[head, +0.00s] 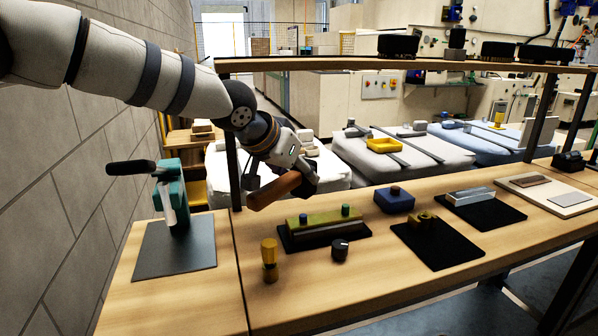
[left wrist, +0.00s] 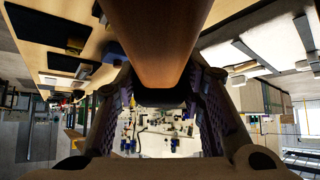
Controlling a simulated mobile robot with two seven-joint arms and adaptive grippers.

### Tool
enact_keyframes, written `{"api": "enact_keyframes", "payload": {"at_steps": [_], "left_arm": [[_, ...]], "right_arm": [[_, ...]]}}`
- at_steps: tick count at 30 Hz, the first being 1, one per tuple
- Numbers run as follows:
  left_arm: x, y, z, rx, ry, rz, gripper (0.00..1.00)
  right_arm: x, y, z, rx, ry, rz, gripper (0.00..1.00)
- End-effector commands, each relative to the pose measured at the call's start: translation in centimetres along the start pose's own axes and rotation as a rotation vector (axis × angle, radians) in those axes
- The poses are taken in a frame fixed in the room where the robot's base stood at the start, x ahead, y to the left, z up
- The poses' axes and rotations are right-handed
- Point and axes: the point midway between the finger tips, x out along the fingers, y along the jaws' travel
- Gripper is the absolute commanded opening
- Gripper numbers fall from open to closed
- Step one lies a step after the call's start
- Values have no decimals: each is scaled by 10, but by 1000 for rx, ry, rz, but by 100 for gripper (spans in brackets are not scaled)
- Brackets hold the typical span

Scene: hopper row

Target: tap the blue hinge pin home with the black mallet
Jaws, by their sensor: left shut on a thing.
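My left gripper (head: 300,180) is shut on a brown, rounded, wooden-looking piece (head: 272,191), held tilted above the bench behind the green block. In the left wrist view this brown piece (left wrist: 165,45) runs from the top edge down between the fingers (left wrist: 163,100), where it ends in a dark part. I cannot tell whether it is the mallet; no black mallet head shows clearly. A green block (head: 324,219) on a grey base lies on a black mat. My right gripper is not in view.
A teal press (head: 172,197) with a black handle stands left on a grey mat. A yellow-handled tool (head: 269,258) and a black knob (head: 340,250) stand in front of the green block. A blue box (head: 394,200) is to its right. A shelf (head: 400,64) spans above.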

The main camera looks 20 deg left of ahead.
Motion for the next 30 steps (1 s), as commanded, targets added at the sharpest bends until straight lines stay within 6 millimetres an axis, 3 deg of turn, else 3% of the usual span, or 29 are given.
{"api": "enact_keyframes", "payload": {"at_steps": [13, 19, 23, 30], "left_arm": [[0, 0, 0, 0, 2, 0, 0], [36, 0, 37, 5, -5, -1, 0], [31, -1, 30, -1, 5, 0, 0], [-1, -1, -1, -2, 5, 0, 0]], "right_arm": [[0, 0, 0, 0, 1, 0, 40], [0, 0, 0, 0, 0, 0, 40], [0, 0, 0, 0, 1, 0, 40], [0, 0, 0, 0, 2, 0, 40]]}}
